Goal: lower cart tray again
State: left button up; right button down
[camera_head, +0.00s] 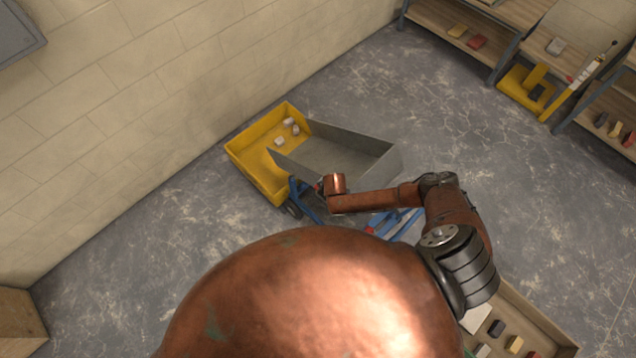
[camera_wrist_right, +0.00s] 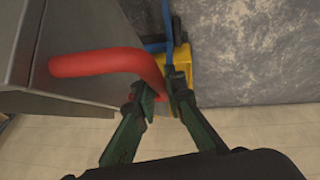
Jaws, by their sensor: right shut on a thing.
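The grey cart tray (camera_head: 345,150) is in the middle of the head view on a blue cart frame (camera_head: 309,207). It looks tilted, with its left end over the edge of a yellow tub (camera_head: 240,152). In the right wrist view, the tray's grey side (camera_wrist_right: 60,35) fills the left, and a red bent handle (camera_wrist_right: 100,63) runs beside it. My right gripper (camera_wrist_right: 165,88), with green fingers, is shut on the lower end of this handle. In the head view, its fingers are mostly hidden behind my copper wrist. My left gripper is not in view.
A tray of blocks (camera_head: 545,328) lies at the lower right.

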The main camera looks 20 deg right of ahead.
jog(key=s+d+f+t+b, duration=0.1)
jog(key=s+f+t+b, duration=0.1)
jog(key=s+f+b, duration=0.1)
notch_tip(320, 180, down, 2)
jog(key=shift+s+d+f+y, duration=0.1)
jog(key=shift+s+d+y, duration=0.15)
jog(key=shift+s+y, duration=0.25)
jog(key=c, duration=2.3)
grip_release()
jog(key=shift+s, duration=0.1)
jog(key=o, duration=0.3)
jog(key=shift+s+d+f, duration=0.1)
jog(key=shift+s, duration=0.1)
jog(key=shift+o, duration=0.2)
jog(key=shift+s, duration=0.1)
jog(key=v, duration=1.2)
